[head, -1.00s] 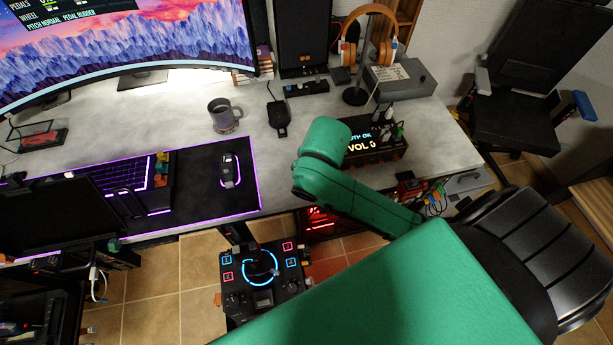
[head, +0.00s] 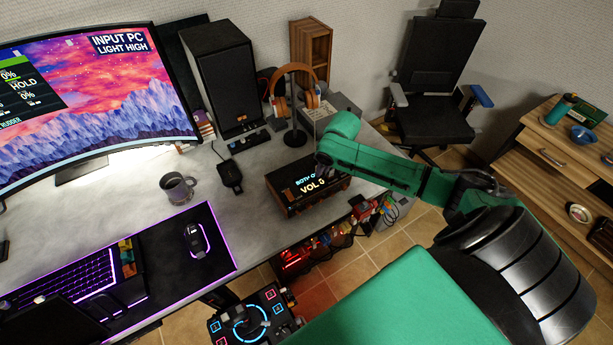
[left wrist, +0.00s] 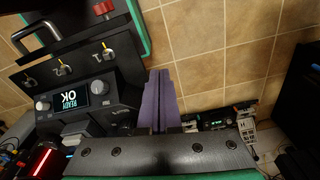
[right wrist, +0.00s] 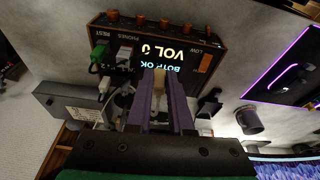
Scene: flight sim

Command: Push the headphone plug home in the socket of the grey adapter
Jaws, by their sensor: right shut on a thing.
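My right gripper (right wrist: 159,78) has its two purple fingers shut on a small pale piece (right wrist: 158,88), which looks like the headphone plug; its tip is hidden. The fingers reach over the black amplifier box (right wrist: 185,42), whose screen reads BOTH OK, VOL 0. A light grey block (right wrist: 124,57), probably the grey adapter, stands at the box left of the fingers, beside a green plug (right wrist: 97,57). I cannot tell how plug and socket meet. In the head view my right gripper (head: 324,160) is at the amplifier's back right edge. My left gripper (left wrist: 161,98) is shut and empty, away from the amplifier.
A headphone stand with orange headphones (head: 309,97) and a grey box (head: 340,105) stand behind the amplifier. A speaker (head: 222,75), a mug (head: 177,187) and a black mouse (head: 195,240) are to the left.

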